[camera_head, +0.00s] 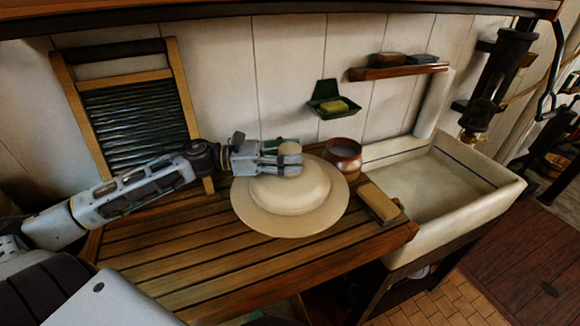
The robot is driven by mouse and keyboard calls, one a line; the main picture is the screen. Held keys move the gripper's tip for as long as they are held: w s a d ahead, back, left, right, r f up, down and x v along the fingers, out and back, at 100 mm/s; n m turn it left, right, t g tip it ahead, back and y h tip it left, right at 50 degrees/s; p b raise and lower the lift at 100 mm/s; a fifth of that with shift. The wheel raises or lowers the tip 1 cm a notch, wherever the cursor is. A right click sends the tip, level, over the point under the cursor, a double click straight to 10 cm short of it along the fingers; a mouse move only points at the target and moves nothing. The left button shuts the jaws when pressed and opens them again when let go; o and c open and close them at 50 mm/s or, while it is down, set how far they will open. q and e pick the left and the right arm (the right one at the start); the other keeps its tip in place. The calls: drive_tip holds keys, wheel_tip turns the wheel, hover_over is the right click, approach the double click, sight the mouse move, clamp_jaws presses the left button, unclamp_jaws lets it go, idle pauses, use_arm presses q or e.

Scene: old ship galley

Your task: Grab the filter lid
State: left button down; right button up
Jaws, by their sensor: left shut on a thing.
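The filter lid (291,195) is a cream, domed disc with a wide brim and a rounded knob on top. It sits over the slatted wooden counter, near its right part. My left gripper (290,162) reaches in from the left and is shut on the lid's knob. The fingers hide part of the knob. Whether the brim rests on the counter or is slightly raised, I cannot tell. My right gripper is not in view.
A brown pot (343,157) stands close behind the lid, and a brush-like block (379,203) lies to its right. A washboard (135,112) leans at the back left. A stone sink (450,190) is at right. The front of the wooden counter (190,272) is clear.

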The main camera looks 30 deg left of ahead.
use_arm(q)
wheel_tip(320, 180, up, 13)
drive_tip(key=b, duration=0.1)
idle(0.4)
drive_tip(key=shift+a+f, duration=0.1)
idle(0.6)
